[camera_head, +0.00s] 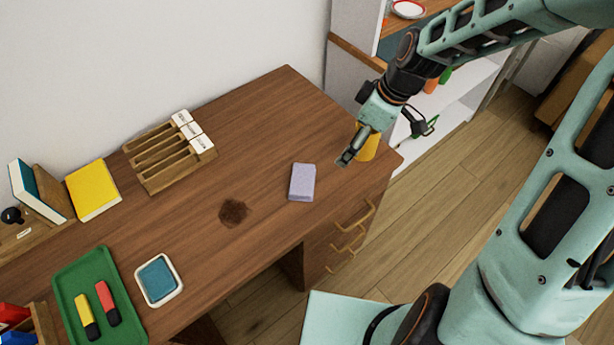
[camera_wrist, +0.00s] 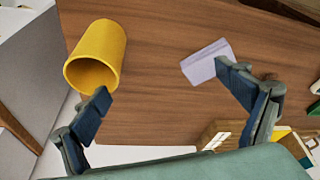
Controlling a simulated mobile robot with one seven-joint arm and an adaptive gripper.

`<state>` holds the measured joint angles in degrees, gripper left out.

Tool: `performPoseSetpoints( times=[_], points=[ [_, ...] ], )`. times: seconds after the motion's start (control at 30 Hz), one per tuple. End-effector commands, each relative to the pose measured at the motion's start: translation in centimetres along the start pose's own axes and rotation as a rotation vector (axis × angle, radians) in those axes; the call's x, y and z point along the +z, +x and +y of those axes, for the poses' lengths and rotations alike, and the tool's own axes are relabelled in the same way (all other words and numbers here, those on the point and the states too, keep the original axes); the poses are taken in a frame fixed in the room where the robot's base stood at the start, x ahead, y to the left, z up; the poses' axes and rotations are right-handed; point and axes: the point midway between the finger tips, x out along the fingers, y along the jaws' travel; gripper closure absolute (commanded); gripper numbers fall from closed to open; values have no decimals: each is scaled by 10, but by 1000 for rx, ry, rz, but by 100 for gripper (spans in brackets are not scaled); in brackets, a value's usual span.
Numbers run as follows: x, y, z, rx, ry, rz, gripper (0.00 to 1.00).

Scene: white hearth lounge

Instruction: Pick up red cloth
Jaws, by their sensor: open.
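I see no red cloth in either view. My gripper (camera_head: 350,157) is over the right end of the wooden desk (camera_head: 270,125), beside a yellow cup (camera_head: 369,148). In the wrist view my gripper (camera_wrist: 165,84) has its fingers wide apart, with bare wood between them. A lavender block (camera_head: 302,182) lies on the desk left of my gripper. In the wrist view the yellow cup (camera_wrist: 97,55) is by the left finger and the lavender block (camera_wrist: 206,62) is partly hidden behind the right finger.
A slotted wooden rack (camera_head: 165,160), yellow book (camera_head: 93,190), blue pad in a white tray (camera_head: 158,278) and green tray (camera_head: 84,267) with two markers are further left. White shelves (camera_head: 452,112) stand behind the right end.

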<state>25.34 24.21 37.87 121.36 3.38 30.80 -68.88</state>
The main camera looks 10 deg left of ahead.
Motion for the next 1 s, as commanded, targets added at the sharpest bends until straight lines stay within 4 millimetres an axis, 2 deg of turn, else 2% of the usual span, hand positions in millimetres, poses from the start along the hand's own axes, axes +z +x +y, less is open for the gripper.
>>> performPoseSetpoints(
  times=[0.03,0.1,0.2,0.3,0.6,0.87,1.0],
  points=[
    [-14,5,-19,-41,-77,17,7],
    [-30,9,-40,-80,-171,39,7],
    [-44,12,-60,-116,-264,62,7],
    [-50,15,-70,-132,-311,74,7],
    [-54,57,-79,-137,-321,76,7],
    [-54,77,-81,-134,-317,76,7],
    [-51,99,-84,-137,-318,75,7]
  ],
)
